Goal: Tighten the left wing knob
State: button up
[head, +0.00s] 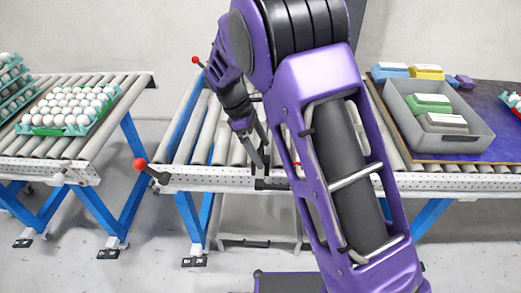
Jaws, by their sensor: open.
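My gripper (261,155) is at the middle of the picture, pointing down over the front edge of the middle roller conveyor (205,178). Its two dark fingers are apart, and I see nothing held between them. A dark bracket (271,184) sits on the front rail just below the fingertips. I cannot tell whether the fingers touch it. No wing knob shows clearly; the fingers and my arm hide part of this rail.
A lever with a red ball (139,164) sticks out at the middle conveyor's left front corner; another red ball (196,60) is behind. An egg tray (40,131) lies on the left conveyor. A grey bin (405,105) with cartons stands right. A floor gap separates the left and middle conveyors.

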jog(key=shift+f, duration=0.15)
jog(key=c, duration=1.1)
jog(key=shift+c, duration=0.2)
jog(key=shift+p, duration=0.35)
jog(key=m+p, duration=0.1)
jog(key=m+g+p, duration=0.1)
jog(key=shift+r+m+y, duration=0.2)
jog(key=shift+m+y, duration=0.1)
jog(key=shift+m, duration=0.1)
jog(key=m+g+y+p, duration=0.1)
jog(key=m+p, duration=0.1)
jog(key=m, duration=0.2)
jog(key=shift+m+p, duration=0.3)
jog(key=shift+p, duration=0.05)
jog(key=m+g+y+p, duration=0.1)
jog(key=m, duration=0.3)
jog(key=shift+m, duration=0.3)
jog(key=m+y+p, duration=0.1)
jog(key=m+y, duration=0.1)
jog(key=m, duration=0.2)
jog(key=shift+f+g, duration=0.1)
jog(key=shift+g, duration=0.2)
jog(key=shift+m, duration=0.3)
